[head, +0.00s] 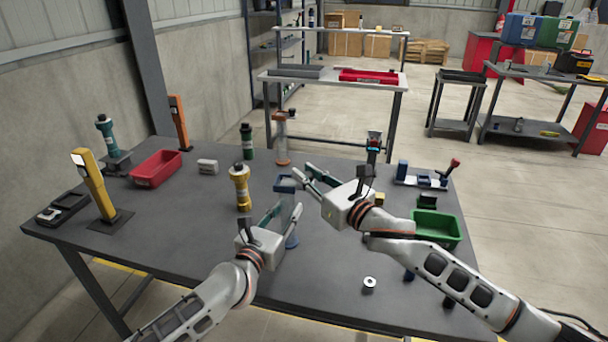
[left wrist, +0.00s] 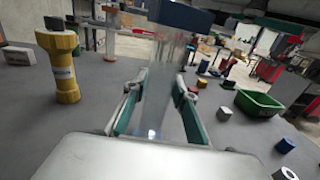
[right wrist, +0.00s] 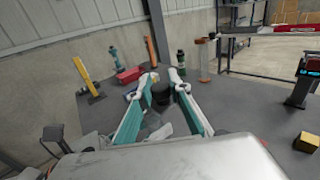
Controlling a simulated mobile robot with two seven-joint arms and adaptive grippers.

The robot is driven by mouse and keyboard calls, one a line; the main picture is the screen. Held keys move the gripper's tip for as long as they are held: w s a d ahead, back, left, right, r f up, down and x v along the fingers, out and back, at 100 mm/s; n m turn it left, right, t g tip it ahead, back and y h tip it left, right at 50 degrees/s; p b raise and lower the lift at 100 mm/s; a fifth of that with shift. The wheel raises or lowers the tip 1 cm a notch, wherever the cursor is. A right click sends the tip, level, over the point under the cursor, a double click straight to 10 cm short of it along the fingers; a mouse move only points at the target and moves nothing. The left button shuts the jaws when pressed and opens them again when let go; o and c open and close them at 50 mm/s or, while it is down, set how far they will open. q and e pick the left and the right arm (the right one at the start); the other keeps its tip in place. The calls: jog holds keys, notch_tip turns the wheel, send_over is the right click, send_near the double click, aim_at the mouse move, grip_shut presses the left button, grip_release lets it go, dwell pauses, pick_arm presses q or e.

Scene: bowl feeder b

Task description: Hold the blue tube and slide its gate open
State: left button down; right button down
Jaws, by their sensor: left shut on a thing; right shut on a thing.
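The blue tube (head: 286,184) stands near the table's middle, clear-walled with a blue top and a blue foot. In the left wrist view its clear body (left wrist: 160,92) is between my left fingers, with the blue top (left wrist: 182,14) above. My left gripper (head: 284,214) is shut on the body below the top. My right gripper (head: 301,178) is at the top's right side. In the right wrist view it is shut on a small dark piece (right wrist: 160,93), apparently the gate's handle. The gate plate itself is hidden, so its position is unclear.
A yellow tube (head: 240,187) stands close at the left, with an orange-topped clear tube (head: 281,140) behind. A green bin (head: 437,228) is at the right, a red bin (head: 156,168) at the left. The front left of the table is clear.

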jog(key=d, duration=0.3)
jog(key=shift+s+d, duration=0.35)
jog(key=c, duration=1.8)
grip_release()
jog(key=v, duration=1.2)
jog(key=shift+s, duration=0.1)
